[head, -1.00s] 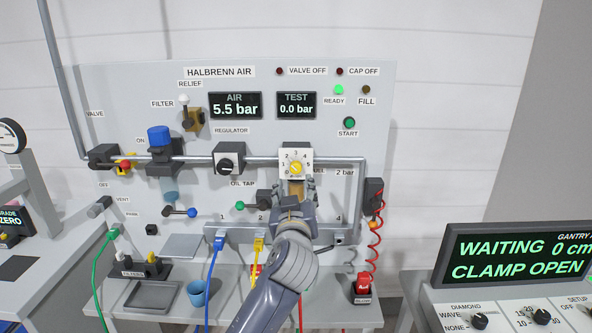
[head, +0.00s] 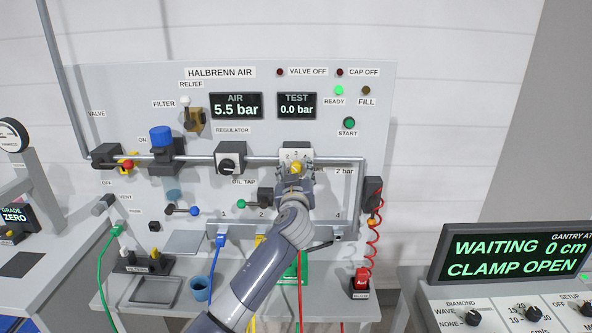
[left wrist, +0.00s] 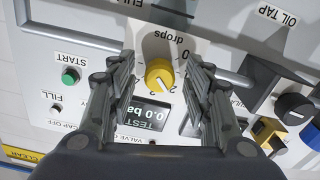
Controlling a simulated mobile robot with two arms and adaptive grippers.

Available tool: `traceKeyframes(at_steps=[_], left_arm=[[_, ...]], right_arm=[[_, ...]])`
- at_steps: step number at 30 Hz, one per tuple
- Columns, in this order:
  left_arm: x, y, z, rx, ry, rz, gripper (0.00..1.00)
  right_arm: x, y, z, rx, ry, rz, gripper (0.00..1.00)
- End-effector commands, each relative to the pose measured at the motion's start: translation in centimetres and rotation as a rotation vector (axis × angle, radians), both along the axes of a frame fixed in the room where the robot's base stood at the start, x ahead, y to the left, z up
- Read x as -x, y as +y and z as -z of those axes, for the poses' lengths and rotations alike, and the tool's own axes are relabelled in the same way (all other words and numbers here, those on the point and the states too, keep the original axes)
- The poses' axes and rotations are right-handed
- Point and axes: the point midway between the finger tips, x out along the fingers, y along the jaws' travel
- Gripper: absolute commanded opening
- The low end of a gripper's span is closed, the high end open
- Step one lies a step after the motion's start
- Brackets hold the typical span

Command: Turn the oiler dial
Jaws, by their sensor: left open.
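The oiler dial is a yellow knob (head: 296,168) on a white numbered plate (head: 295,156), at the right end of the pipe on the air panel. In the left wrist view the same yellow knob (left wrist: 159,75) shows upside down with its scale marked "drops". My left gripper (head: 295,182) is in front of the dial and hides the lower part of its housing. In the left wrist view my left gripper (left wrist: 161,68) is open, one finger on each side of the knob, with a visible gap on both sides. The knob's exact setting is hard to read.
The regulator knob (head: 228,165) is left of the dial, and the green-ended oil tap (head: 242,205) is below left. The start button (head: 349,123) is above right. A red coiled hose (head: 376,240) hangs at right. Blue and green hoses hang below the panel.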

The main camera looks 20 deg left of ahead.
Motion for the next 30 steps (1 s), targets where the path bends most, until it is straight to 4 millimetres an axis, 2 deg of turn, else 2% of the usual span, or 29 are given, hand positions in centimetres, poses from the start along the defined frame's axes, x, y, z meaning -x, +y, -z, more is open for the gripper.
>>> traceKeyframes(at_steps=[8, 14, 15, 23, 30], left_arm=[[-0.1, 0.0, 0.0, -0.001, 0.000, 0.001, 0.46], [-0.1, 0.0, 0.0, -0.001, 0.000, 0.001, 0.03], [-0.1, 0.0, 0.0, -0.001, 0.000, 0.000, 0.01], [-0.1, 0.0, 0.1, -0.012, 0.005, 0.000, 0.01], [-0.1, 0.0, 0.2, -0.102, 0.030, 0.001, 0.01]], right_arm=[[0.0, -0.4, 0.0, 0.004, 0.000, -0.001, 0.00], [0.0, -0.8, 0.0, 0.010, 0.000, 0.000, 0.00], [0.0, -0.9, 0.0, 0.010, 0.000, 0.000, 0.00], [0.0, -1.0, 0.0, 0.012, -0.001, 0.001, 0.00], [0.0, -1.0, 0.3, 0.012, -0.001, 0.001, 0.00]])
